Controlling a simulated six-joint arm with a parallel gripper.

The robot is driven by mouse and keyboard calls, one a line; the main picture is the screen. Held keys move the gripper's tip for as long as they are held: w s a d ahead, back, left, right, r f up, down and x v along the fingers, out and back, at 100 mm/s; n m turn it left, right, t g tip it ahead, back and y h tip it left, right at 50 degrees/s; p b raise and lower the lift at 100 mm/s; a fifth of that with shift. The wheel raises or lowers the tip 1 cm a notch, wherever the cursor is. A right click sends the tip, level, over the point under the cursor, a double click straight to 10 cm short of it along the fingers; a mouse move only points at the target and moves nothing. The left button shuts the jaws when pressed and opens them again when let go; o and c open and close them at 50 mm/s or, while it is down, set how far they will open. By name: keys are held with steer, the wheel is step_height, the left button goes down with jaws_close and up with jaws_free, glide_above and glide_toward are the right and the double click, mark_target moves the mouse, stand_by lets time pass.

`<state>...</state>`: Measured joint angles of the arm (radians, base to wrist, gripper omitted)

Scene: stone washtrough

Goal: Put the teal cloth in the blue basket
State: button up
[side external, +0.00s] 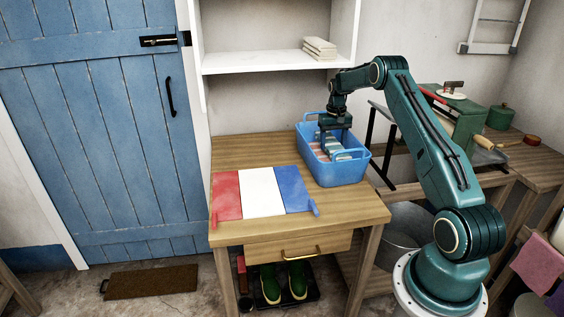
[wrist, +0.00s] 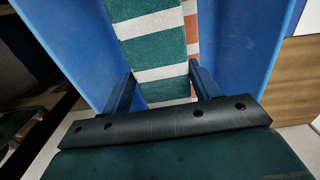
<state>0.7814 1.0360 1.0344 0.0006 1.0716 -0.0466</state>
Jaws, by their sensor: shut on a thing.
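The teal cloth (wrist: 158,50), with white stripes, lies between my gripper's fingers in the wrist view. My gripper (wrist: 163,88) is shut on it, with the fingers down between the blue walls of the basket. In the side view my gripper (side external: 332,140) points down into the blue basket (side external: 343,175), which stands at the back right of the wooden table. Striped cloth shows inside the basket there, partly hidden by the gripper. The cloth's lower end and whether it touches the basket floor are hidden.
An orange-and-white striped cloth (wrist: 194,45) lies in the basket beside the teal one. A white shelf (side external: 275,62) stands behind, and a green box (side external: 465,125) is at the right.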

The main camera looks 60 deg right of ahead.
steer(key=shift+f, duration=0.75)
steer(key=shift+f, duration=0.25)
steer(key=o, duration=1.1)
step_height(320, 180, up, 13)
steer(key=shift+f, duration=0.2)
